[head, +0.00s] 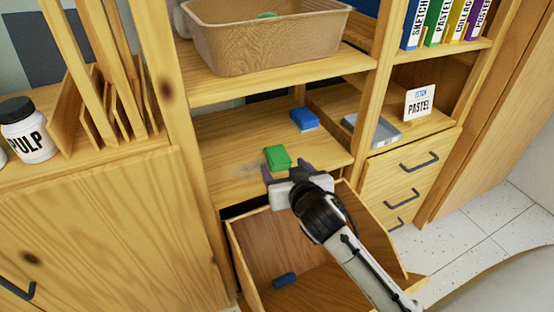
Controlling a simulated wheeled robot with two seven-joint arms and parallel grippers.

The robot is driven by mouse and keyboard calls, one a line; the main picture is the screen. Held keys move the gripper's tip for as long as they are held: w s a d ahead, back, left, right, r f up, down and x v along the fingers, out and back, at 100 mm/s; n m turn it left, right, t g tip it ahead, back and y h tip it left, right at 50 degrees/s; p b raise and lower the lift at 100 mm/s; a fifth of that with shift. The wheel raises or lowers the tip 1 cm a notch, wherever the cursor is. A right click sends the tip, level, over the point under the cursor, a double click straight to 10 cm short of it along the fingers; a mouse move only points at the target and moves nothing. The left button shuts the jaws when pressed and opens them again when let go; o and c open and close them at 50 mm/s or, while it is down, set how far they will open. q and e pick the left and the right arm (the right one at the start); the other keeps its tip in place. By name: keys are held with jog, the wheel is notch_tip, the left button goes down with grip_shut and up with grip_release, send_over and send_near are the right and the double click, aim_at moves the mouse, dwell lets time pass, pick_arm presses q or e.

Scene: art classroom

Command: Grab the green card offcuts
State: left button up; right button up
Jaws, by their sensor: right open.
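The green card offcuts (278,157) show as a small green block lying on the middle wooden shelf (225,165). My right gripper (287,170) is just in front of the green block, its fingers pointing toward it and apart. It holds nothing that I can see. Whether a finger touches the block cannot be told. My left gripper is not in view.
A blue block (304,119) lies behind on the same shelf. Below, an open drawer (262,262) holds a dark blue piece (285,280). A brown bin (270,42) stands on the shelf above. A grey tray (372,131) and a PASTEL card (419,103) are at right.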

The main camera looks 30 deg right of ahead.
aim_at(280, 161)
jog(key=b+x, duration=0.1)
jog(key=x, duration=0.3)
jog(key=shift+f, duration=0.1)
jog(key=c, duration=1.1)
